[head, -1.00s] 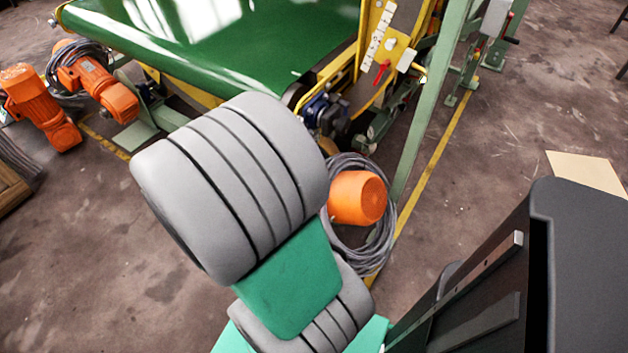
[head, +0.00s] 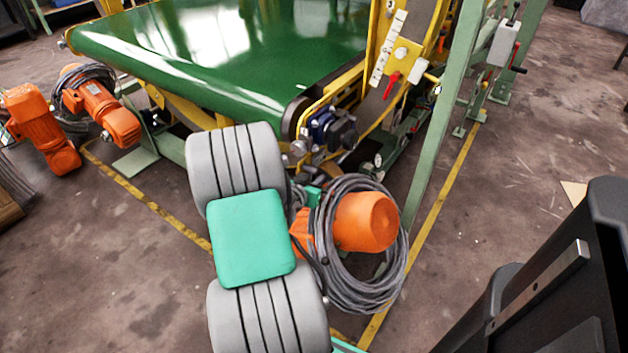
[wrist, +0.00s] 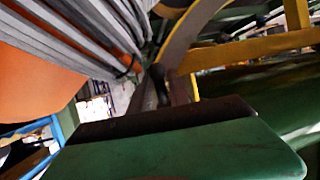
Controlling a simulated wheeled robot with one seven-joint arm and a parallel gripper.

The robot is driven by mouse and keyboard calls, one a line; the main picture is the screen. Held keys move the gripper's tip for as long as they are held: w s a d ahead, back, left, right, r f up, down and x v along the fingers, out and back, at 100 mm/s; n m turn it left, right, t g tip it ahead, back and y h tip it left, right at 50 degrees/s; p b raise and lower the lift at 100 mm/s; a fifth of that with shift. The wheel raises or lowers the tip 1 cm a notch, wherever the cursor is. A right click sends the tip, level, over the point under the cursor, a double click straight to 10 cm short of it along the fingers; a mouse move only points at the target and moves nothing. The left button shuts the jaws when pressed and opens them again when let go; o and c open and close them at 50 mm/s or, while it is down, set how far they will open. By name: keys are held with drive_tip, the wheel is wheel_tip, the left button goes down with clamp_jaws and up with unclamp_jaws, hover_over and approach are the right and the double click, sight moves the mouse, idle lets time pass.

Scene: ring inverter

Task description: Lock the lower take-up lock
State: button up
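A red lever (head: 391,84) sits on a yellow plate (head: 395,45) of the machine frame, right of the green belt, in the head view. Another small red handle (head: 441,40) is on the frame further right. I cannot tell which of them is the lower take-up lock. In the head view my arm's grey and teal links hide the area in front of the belt's corner, and my gripper's fingers do not show. In the wrist view a green piece with a dark edge (wrist: 175,140), seemingly my gripper, fills the bottom. Its fingertips cannot be made out. A dark upright rod (wrist: 158,84) stands just beyond it.
The green belt (head: 220,50) fills the top left. An orange motor (head: 365,221) with coiled grey cable (head: 385,290) lies right of my arm. Other orange motors (head: 105,110) stand at left. A green post (head: 440,110) rises at right. The floor beyond is open.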

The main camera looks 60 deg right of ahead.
drive_tip(key=shift+c, duration=0.4)
clamp_jaws()
drive_tip(key=shift+f, duration=0.15)
drive_tip(key=shift+f+b, duration=0.2)
drive_tip(key=shift+b, duration=0.6)
drive_tip(key=b, duration=0.2)
drive_tip(key=shift+d+h+b, duration=0.1)
drive_tip(key=shift+h+b, duration=0.2)
drive_tip(key=shift+h, duration=0.1)
drive_tip(key=shift+r, duration=0.35)
drive_tip(key=shift+o, duration=0.4)
unclamp_jaws()
